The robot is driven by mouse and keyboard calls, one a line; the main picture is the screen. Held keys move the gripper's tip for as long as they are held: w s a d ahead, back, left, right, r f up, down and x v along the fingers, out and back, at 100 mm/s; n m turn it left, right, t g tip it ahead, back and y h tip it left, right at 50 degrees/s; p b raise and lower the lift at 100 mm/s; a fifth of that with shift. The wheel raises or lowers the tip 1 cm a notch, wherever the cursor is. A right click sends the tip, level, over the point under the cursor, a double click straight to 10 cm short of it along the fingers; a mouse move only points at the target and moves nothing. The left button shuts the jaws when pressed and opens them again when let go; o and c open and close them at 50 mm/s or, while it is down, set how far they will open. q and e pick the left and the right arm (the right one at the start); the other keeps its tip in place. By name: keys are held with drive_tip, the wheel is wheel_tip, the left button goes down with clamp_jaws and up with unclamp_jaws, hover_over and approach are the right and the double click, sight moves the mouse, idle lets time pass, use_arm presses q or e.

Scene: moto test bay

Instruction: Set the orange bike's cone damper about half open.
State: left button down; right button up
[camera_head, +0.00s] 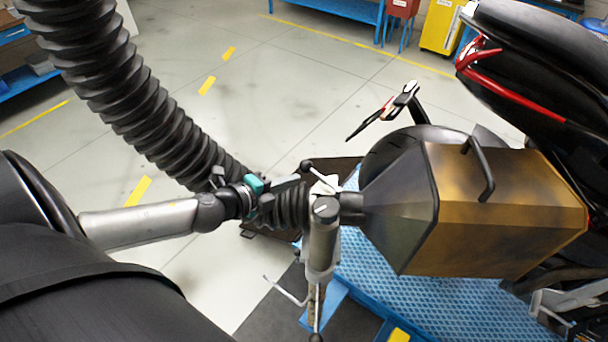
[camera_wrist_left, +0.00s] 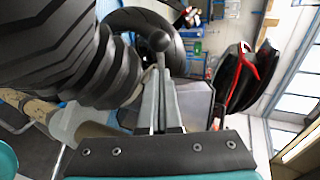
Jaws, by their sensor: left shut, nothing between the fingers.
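The cone (camera_head: 500,205) is a brownish-gold, box-like hood whose dark tapered end meets the black hose. It stands behind the bike (camera_head: 520,60), which looks black with red trim. A thin lever with a black ball knob (camera_head: 307,166) sits at the cone's narrow neck; I take it for the damper lever. My left gripper (camera_head: 298,179) is shut and empty, its fingertips close to the knob. In the left wrist view the knob (camera_wrist_left: 158,40) shows just beyond the fingertips (camera_wrist_left: 160,75); whether they touch is unclear. The damper flap is hidden. My right gripper is out of view.
A thick ribbed black hose (camera_head: 130,100) hangs close over my left wrist. A grey upright post (camera_head: 322,245) stands under the cone's neck. A blue textured platform (camera_head: 390,290) lies below. The floor (camera_head: 290,80) behind is open; a yellow cabinet (camera_head: 440,28) stands far back.

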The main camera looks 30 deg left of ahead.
sight(313, 173)
use_arm(q)
drive_tip(key=shift+x, duration=2.6)
